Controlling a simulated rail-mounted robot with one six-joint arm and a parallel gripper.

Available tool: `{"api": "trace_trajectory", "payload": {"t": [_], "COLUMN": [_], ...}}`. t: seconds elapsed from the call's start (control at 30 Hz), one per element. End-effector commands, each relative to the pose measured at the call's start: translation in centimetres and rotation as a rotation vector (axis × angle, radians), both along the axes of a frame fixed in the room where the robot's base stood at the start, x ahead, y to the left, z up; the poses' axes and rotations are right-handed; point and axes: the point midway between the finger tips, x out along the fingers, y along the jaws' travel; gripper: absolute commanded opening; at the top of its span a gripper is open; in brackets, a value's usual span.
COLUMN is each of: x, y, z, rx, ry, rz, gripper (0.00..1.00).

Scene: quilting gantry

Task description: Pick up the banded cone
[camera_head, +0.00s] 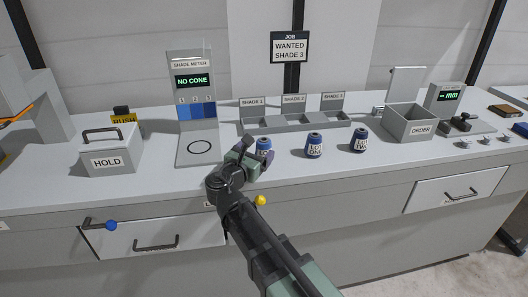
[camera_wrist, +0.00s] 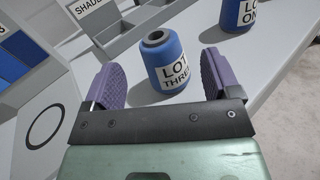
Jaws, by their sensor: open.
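Three blue cones with white lot labels stand upright in a row on the bench. The LOT THREE cone (camera_head: 264,144) is nearest my gripper (camera_head: 255,155). The LOT ONE cone (camera_head: 314,146) stands in the middle and the LOT TWO cone (camera_head: 359,141) at the right. I cannot tell which is meant by banded. In the wrist view, my open gripper (camera_wrist: 160,72) has its purple fingers spread either side of the LOT THREE cone (camera_wrist: 163,60), which stands ahead between them, not gripped. The LOT ONE cone (camera_wrist: 240,15) is partly visible beyond the right finger.
The shade meter (camera_head: 196,131) reads NO CONE; its ringed pad is empty. A sign (camera_head: 290,48) reads WANTED SHADE 3. Behind the cones is a rack (camera_head: 296,122) with three shade bays. The HOLD box (camera_head: 108,158) is left, the ORDER box (camera_head: 411,124) right.

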Motion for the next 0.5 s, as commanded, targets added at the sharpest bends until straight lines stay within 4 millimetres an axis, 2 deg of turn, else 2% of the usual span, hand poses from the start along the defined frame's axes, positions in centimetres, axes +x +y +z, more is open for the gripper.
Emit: {"api": "trace_trajectory", "payload": {"t": [0.17, 0.4, 0.5], "x": [0.9, 4.5, 4.6], "y": [-0.5, -2.5, -2.6], "z": [0.0, 0.0, 0.0], "rx": [0.001, 0.001, 0.001], "ry": [0.000, 0.001, 0.000], "rz": [-0.001, -0.002, 0.000], "gripper": [0.83, 0.83, 0.83]}}
